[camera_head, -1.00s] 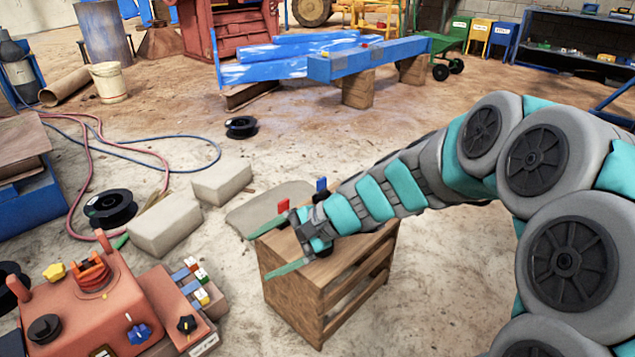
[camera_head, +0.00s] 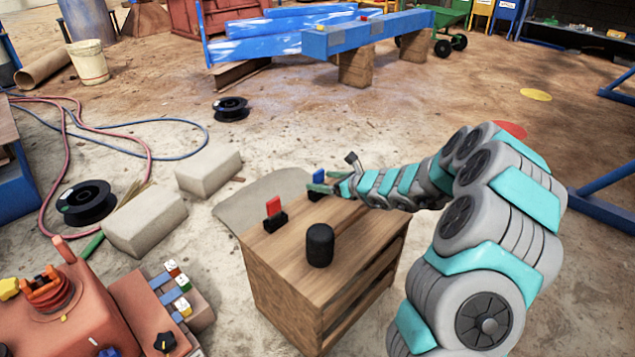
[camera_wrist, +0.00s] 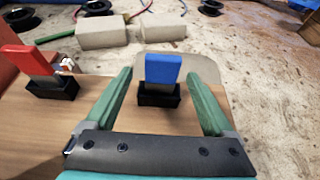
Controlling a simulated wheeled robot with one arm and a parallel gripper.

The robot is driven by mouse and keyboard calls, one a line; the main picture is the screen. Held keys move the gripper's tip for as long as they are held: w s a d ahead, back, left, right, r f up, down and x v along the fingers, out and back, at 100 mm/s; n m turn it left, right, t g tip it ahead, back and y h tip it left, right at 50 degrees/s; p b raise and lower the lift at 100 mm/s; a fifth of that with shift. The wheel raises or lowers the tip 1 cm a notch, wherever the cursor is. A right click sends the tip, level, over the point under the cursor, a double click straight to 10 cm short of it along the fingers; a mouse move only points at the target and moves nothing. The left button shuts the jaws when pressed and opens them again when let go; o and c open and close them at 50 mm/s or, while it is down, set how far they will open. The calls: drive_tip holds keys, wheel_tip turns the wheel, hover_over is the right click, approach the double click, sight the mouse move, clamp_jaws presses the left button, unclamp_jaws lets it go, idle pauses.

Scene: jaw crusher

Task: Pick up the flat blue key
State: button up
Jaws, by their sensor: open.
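The flat blue key (camera_wrist: 163,70) stands upright in a small black holder (camera_wrist: 159,95) on the wooden cabinet top. My gripper (camera_wrist: 162,82) is open in the wrist view, with one green finger on each side of the blue key and a gap to both. In the head view the blue key (camera_head: 319,177) shows near the cabinet's far edge, beside my gripper (camera_head: 325,188), which partly hides its holder. A red key (camera_head: 273,207) stands in its own black holder to the left; it also shows in the wrist view (camera_wrist: 26,60).
A black cylinder (camera_head: 320,245) stands on the wooden cabinet (camera_head: 275,262) nearer the camera. Pale blocks (camera_head: 145,222), a black spool (camera_head: 86,203) and hoses lie on the floor to the left. An orange control box (camera_head: 60,315) is at lower left.

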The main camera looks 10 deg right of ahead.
sight(320, 182)
drive_tip(key=x, duration=0.5)
drive_tip(key=shift+d+f, duration=0.1)
drive_tip(key=shift+f, duration=0.25)
drive_tip(key=shift+w+a, duration=0.25)
drive_tip(key=shift+w, duration=0.1)
clamp_jaws()
